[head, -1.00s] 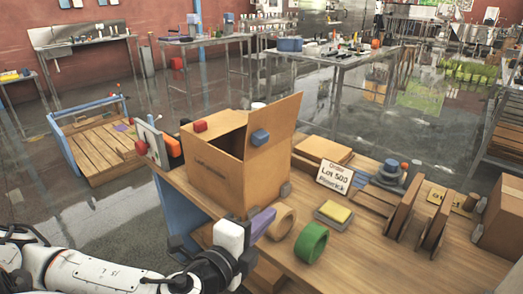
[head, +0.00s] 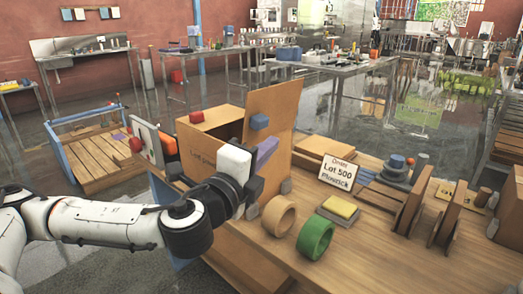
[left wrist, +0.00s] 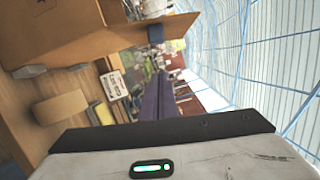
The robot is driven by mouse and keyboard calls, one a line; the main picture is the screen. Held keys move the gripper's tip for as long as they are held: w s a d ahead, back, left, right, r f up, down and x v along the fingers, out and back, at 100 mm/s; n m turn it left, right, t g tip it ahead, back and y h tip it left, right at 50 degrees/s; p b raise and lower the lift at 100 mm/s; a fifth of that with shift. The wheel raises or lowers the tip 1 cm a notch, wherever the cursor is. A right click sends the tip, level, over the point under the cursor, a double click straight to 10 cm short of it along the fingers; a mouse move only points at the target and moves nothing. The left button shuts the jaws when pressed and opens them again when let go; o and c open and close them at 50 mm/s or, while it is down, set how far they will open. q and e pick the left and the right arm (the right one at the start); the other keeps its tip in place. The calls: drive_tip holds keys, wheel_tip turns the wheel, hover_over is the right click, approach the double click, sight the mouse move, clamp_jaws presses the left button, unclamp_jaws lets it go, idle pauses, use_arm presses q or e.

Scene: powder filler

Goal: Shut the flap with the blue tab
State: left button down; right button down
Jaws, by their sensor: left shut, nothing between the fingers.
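The cardboard box (head: 214,168) stands on the wooden bench. Its flap with the blue tab (head: 259,122) stands upright at the box's right side; this flap (head: 281,108) is tall and tan. The blue tab also shows in the left wrist view (left wrist: 155,34). A flap with a red tab (head: 197,117) is at the box's left. My left gripper (head: 273,144) is shut and empty, with purple fingers just below the blue tab in the head view. I cannot tell whether it touches the flap. The left wrist view shows its fingers (left wrist: 162,80) pointing past the flap. My right gripper is not in view.
An order sign (head: 336,174) and wooden racks (head: 409,208) stand farther right. Bare bench top shows near the front right.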

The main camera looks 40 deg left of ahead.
use_arm(q)
drive_tip(key=shift+w+a+r+b, duration=0.25)
drive_tip(key=shift+w+a+b, duration=0.5)
drive_tip(key=shift+w+a, duration=0.25)
drive_tip(key=shift+w+a+r+b, duration=0.25)
drive_tip(key=shift+w+a+b, duration=0.5)
drive_tip(key=shift+a, duration=0.35)
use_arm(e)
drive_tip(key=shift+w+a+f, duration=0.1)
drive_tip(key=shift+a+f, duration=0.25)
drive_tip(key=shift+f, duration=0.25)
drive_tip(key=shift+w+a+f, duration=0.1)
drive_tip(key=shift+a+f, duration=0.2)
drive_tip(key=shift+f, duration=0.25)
use_arm(q)
drive_tip(key=shift+r, duration=0.1)
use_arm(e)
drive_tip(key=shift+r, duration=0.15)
